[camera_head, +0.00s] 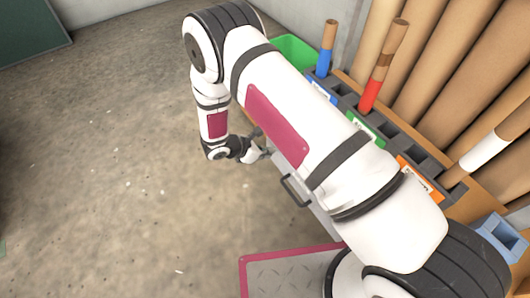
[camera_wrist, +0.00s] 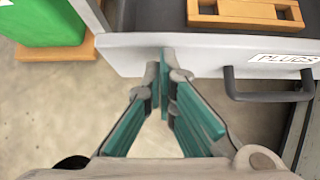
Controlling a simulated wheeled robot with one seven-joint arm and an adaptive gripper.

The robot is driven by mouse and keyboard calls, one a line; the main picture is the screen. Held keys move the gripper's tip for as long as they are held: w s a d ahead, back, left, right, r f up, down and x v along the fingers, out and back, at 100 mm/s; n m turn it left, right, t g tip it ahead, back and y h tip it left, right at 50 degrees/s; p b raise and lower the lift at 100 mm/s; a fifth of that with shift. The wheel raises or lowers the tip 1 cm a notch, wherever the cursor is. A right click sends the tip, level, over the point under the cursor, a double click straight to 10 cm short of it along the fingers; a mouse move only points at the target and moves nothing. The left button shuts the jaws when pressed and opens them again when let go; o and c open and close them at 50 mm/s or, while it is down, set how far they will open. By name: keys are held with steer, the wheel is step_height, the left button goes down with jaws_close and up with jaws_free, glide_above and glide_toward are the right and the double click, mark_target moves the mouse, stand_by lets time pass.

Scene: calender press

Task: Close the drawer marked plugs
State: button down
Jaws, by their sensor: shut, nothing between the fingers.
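The drawer marked PLUGS (camera_wrist: 135,55) stands open in the wrist view, with a light grey front, a white label (camera_wrist: 283,59) and a dark bar handle (camera_wrist: 268,97). Its dark inside shows behind the front. In the head view the drawer front (camera_head: 318,207) and handle (camera_head: 295,191) show partly, below my arm. My gripper (camera_wrist: 164,60) is shut and empty, its fingertips at the drawer front, left of the handle. I cannot tell whether they touch it. In the head view my gripper (camera_head: 262,153) is small and close to the drawer's far end.
A wooden piece (camera_wrist: 245,12) lies in the drawer. A green bin (camera_head: 293,52) stands beyond the unit. A rack with coloured labels (camera_head: 368,130) and upright brown rolls (camera_head: 435,65) line the right side. Open concrete floor (camera_head: 110,160) lies to the left.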

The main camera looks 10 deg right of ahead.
steer(key=w+d+b, duration=0.1)
steer(key=w+d, duration=0.5)
steer(key=d, duration=0.7)
steer(key=shift+b, duration=0.35)
steer(key=shift+w, duration=0.1)
